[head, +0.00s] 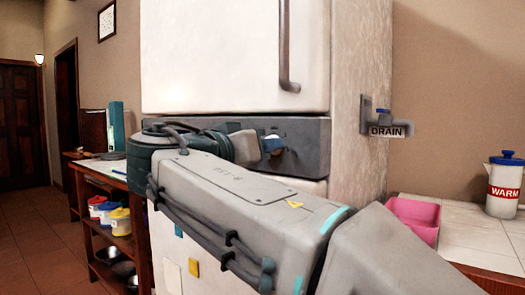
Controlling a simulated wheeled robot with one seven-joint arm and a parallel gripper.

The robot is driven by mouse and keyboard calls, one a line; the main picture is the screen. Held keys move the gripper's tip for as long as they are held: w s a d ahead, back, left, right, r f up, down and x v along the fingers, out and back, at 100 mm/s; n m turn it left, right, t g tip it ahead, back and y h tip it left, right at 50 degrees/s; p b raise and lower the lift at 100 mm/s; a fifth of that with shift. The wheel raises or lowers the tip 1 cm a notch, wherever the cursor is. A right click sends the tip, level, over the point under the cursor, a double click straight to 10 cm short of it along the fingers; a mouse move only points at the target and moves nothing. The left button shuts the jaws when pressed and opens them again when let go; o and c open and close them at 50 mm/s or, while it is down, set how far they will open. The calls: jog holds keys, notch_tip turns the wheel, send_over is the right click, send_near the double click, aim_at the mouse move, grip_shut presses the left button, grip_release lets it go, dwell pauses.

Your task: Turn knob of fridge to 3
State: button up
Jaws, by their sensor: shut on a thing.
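The white fridge (235,55) stands in the middle of the head view, with a grey control panel (312,142) across its front. My arm reaches in from the lower right, and my gripper (272,146) is at the panel's face. The gripper is shut on the fridge knob, which is mostly hidden by the fingers and wrist. The knob's setting and the numbers around it are too small to read.
A dark handle (287,45) hangs on the fridge's upper door. A grey valve with a DRAIN label (387,131) juts from the right side. A pink bin (414,219) and a WARM jug (503,185) stand on the right counter. Wooden shelves (104,235) stand left.

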jog(key=o, duration=1)
jog(key=shift+c, duration=0.2)
jog(key=shift+s, duration=0.1)
jog(key=p+v, duration=0.2)
jog(key=v, duration=1.1)
jog(key=shift+s+a+p, duration=0.25)
jog(key=shift+s+p, duration=0.05)
jog(key=shift+p, duration=0.1)
